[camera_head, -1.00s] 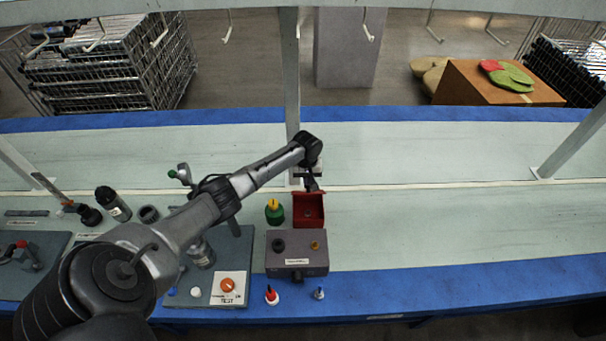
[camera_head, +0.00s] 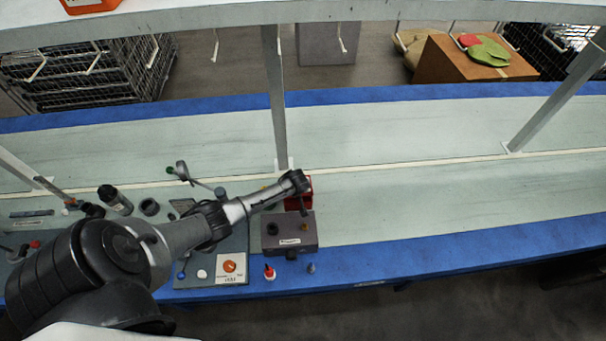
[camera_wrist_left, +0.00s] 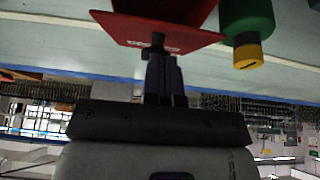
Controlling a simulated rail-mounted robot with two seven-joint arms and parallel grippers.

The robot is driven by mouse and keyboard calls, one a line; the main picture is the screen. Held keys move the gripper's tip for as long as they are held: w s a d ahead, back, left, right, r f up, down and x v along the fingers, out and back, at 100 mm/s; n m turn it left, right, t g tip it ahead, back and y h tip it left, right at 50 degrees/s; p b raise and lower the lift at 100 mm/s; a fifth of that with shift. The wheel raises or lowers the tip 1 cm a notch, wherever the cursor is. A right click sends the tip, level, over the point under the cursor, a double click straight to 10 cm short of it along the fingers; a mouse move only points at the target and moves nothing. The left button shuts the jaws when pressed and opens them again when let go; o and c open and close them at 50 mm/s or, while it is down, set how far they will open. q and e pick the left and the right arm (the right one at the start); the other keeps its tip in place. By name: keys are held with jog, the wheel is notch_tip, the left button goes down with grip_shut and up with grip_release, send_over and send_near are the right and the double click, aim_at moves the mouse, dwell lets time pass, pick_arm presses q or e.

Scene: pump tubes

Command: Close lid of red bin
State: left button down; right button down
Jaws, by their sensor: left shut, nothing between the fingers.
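The red bin (camera_head: 308,188) stands behind the grey box and is partly covered by my left arm in the head view. In the left wrist view the dark red bin body (camera_wrist_left: 165,10) is at the top, with a flat red panel carrying lettering (camera_wrist_left: 158,35), apparently the lid, slanting across it. I cannot tell how far the lid is open. My left gripper (camera_wrist_left: 160,58) is shut and empty. Its fingertips are at a small dark knob on the panel's edge; whether they touch is unclear. My right gripper is in neither view.
A green bottle with a yellow cap (camera_wrist_left: 246,40) stands close beside the bin. The table right of the bin is clear.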

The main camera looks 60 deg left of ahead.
pick_arm(q)
jog(key=shift+s+d+f, duration=0.15)
jog(key=shift+d+f, duration=0.15)
jog(key=shift+f, duration=0.15)
jog(key=shift+s+d+f, duration=0.15)
jog(key=shift+d+f, duration=0.1)
jog(key=shift+f, duration=0.4)
jog(key=shift+s+d+f, duration=0.15)
jog(key=shift+d+f, duration=0.1)
jog(key=shift+f, duration=0.4)
